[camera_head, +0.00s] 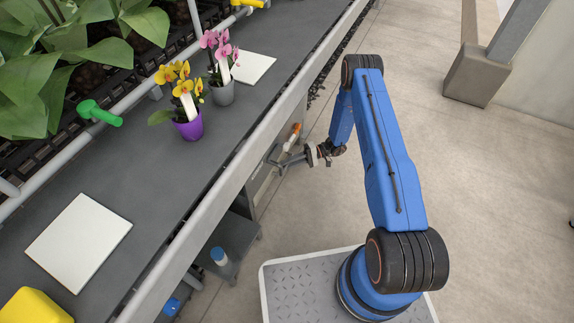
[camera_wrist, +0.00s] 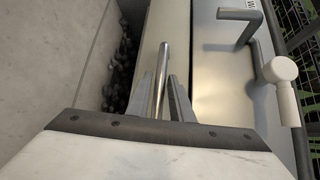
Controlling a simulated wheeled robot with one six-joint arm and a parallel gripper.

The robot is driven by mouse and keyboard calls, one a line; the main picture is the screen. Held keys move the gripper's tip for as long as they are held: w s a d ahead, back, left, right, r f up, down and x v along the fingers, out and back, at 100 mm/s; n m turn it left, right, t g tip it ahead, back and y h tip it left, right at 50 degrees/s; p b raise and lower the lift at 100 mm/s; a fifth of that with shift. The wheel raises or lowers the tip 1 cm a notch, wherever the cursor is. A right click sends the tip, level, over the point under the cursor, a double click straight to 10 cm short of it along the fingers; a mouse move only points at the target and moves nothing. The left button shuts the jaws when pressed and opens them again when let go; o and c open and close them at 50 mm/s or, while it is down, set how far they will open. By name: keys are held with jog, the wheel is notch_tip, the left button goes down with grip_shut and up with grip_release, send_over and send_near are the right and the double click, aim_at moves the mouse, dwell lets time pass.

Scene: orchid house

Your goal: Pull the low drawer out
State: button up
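In the wrist view my gripper (camera_wrist: 161,85) has its two grey fingers on either side of a shiny metal bar (camera_wrist: 164,58), which looks like a drawer handle. A small gap seems to show between fingers and bar, so the fingers look open around it; contact is hard to judge. The pale drawer front (camera_wrist: 147,55) lies behind the bar, apparently shut. In the head view my gripper (camera_head: 277,164) is low beside the bench edge, at the cabinet under it. The bench edge hides most of the cabinet there.
A second handle (camera_wrist: 240,14) is on the neighbouring panel, near a white-knobbed lever (camera_wrist: 284,72). Above is the bench (camera_head: 150,170) with a purple-potted yellow orchid (camera_head: 188,128) and a grey-potted pink orchid (camera_head: 222,92). The floor (camera_head: 480,180) right is clear.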

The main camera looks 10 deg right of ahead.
jog(key=shift+a, duration=0.3)
grip_shut()
jog(key=s+d, duration=0.6)
jog(key=d, duration=0.3)
jog(key=s+d, duration=0.7)
jog(key=d, duration=0.2)
jog(key=shift+d, duration=0.2)
jog(key=shift+f, duration=0.1)
grip_release()
jog(key=shift+d, duration=0.1)
jog(key=shift+d, duration=0.1)
jog(key=v, duration=1.7)
jog(key=shift+d, duration=0.15)
